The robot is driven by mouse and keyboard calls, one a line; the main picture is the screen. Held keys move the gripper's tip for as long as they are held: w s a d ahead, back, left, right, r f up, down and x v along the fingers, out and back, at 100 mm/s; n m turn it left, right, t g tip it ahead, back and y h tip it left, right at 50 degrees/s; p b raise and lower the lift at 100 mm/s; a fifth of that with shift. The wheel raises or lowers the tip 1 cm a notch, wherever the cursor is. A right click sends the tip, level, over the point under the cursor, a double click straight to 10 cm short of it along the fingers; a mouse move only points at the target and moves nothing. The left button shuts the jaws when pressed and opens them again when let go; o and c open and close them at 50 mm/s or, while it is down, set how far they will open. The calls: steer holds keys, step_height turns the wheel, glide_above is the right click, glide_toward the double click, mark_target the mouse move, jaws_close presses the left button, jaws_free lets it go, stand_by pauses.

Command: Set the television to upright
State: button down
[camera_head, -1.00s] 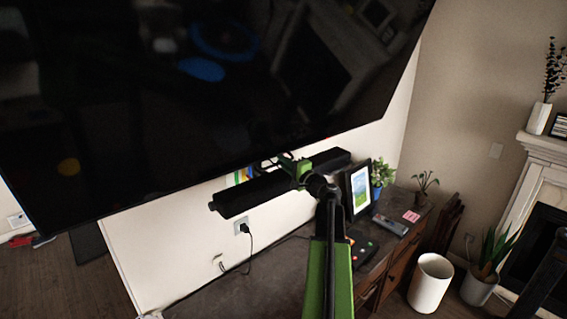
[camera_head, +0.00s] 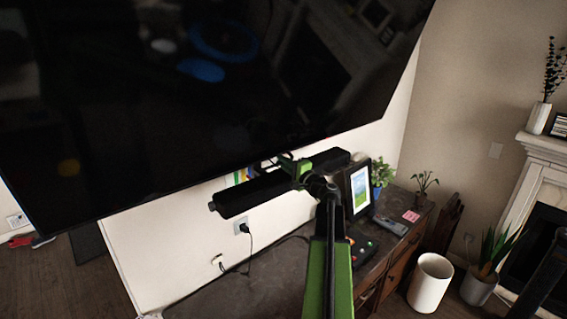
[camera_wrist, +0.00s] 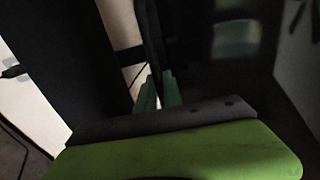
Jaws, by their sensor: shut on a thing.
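The television (camera_head: 150,110) is a large black flat screen filling the upper left of the head view. Its face leans and its lower edge runs slanting up to the right; its top is out of frame. My gripper (camera_head: 278,161) is at the middle of that lower edge, just above a long black bar (camera_head: 245,194). In the wrist view the green fingertips (camera_wrist: 159,92) are shut on the thin dark lower edge of the television (camera_wrist: 225,70), with the screen to the right reflecting green. The exact contact is dark and partly hidden.
Below stands a dark cabinet (camera_head: 220,290) with a picture frame (camera_head: 359,190), a potted plant (camera_head: 381,172) and a remote (camera_head: 391,225) on it. A white bin (camera_head: 430,283) and a fireplace (camera_head: 515,200) are at the right. A cord hangs from a wall outlet (camera_head: 242,228).

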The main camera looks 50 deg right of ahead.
steer(key=s+a, duration=0.1)
steer(key=s, duration=1.1)
steer(key=shift+s+a+f, duration=0.2)
steer(key=shift+s+a, duration=0.1)
steer(key=shift+a, duration=0.05)
steer(key=c, duration=1.8)
jaws_free()
steer(key=shift+s, duration=0.1)
steer(key=o, duration=0.3)
steer(key=shift+s+r, duration=0.15)
steer(key=shift+s, duration=0.05)
steer(key=shift+w, duration=0.1)
steer(key=shift+w, duration=0.1)
